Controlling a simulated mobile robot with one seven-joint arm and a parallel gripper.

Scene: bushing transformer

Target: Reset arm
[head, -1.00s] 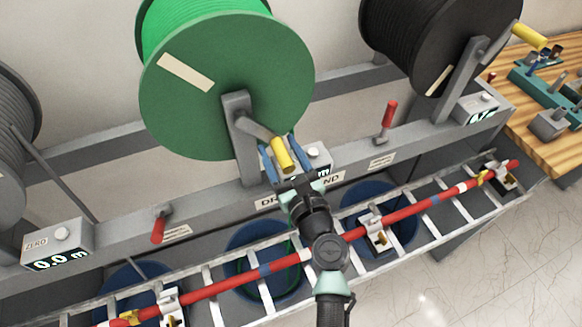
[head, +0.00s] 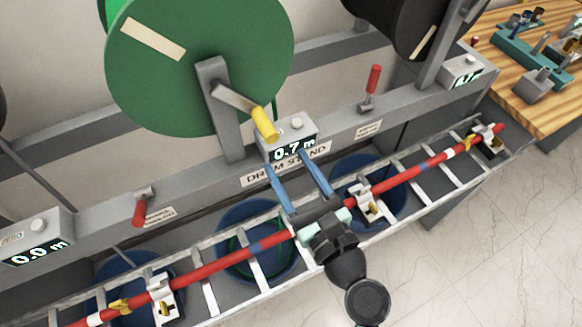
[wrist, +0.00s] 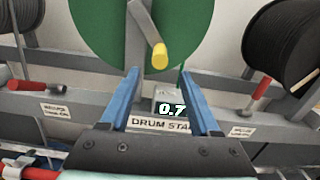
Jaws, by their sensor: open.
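My gripper (head: 293,170) is open and empty, with two blue fingers pointing at the drum stand (head: 345,137). In the wrist view the fingers (wrist: 158,85) frame the counter box (wrist: 172,104), which reads 0.7. The green drum (head: 190,75) stands beyond it, with its yellow crank handle (head: 264,124) just above and left of the counter in the head view. The fingers are apart from the handle. My wrist lies over the red cable (head: 220,282) on the ladder tray and hides part of it.
Blue bins (head: 262,215) stand beneath the ladder tray (head: 440,171). A black cable drum (head: 400,25) is at upper right, beside a wooden bench (head: 555,105) with tools. The floor at lower right is clear.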

